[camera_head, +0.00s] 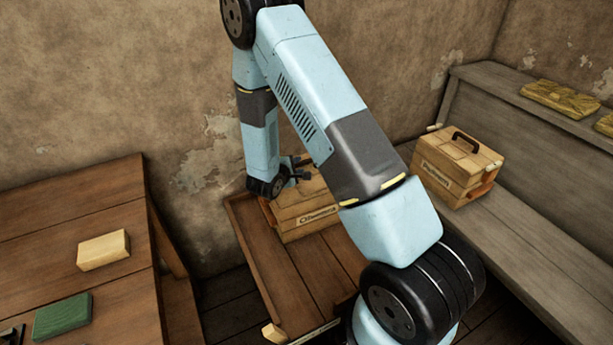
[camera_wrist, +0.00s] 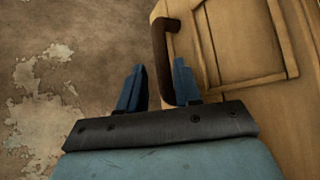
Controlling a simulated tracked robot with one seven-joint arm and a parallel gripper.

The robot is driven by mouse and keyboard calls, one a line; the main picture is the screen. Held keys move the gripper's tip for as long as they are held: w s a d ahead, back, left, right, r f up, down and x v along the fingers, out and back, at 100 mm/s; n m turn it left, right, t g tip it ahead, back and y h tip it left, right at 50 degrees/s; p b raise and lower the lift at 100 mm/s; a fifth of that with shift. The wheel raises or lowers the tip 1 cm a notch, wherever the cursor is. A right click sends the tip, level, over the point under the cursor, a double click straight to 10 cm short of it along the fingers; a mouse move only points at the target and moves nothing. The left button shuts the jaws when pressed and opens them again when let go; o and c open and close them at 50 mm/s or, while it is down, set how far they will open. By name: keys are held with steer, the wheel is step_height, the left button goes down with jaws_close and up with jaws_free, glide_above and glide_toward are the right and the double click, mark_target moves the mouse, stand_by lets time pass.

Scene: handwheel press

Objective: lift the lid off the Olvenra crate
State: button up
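The wooden crate with the Olvenra label (camera_head: 308,216) stands on a low wooden surface beneath my arm, which covers part of it. In the wrist view its pale wooden lid (camera_wrist: 245,40) fills the right side. A dark curved handle (camera_wrist: 160,40) stands on the lid. My gripper (camera_wrist: 158,68) is open, with its two blue fingers apart. The handle shows between the fingers, close to the right one; I cannot tell whether they touch. In the head view my gripper (camera_head: 298,168) is just above the crate's lid, partly hidden.
A similar crate with a dark handle (camera_head: 455,170) stands on the bench (camera_head: 520,215) at right. A table (camera_head: 75,240) at left holds a pale block (camera_head: 103,250) and a green block (camera_head: 62,317). The stained wall (camera_head: 110,80) is close behind my gripper.

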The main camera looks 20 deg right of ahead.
mark_target(303, 164)
steer(key=x, duration=0.5)
steer(key=shift+s+d+f, duration=0.1)
steer(key=shift+s, duration=0.05)
steer(key=shift+c, duration=0.2)
jaws_close()
stand_by(1.0)
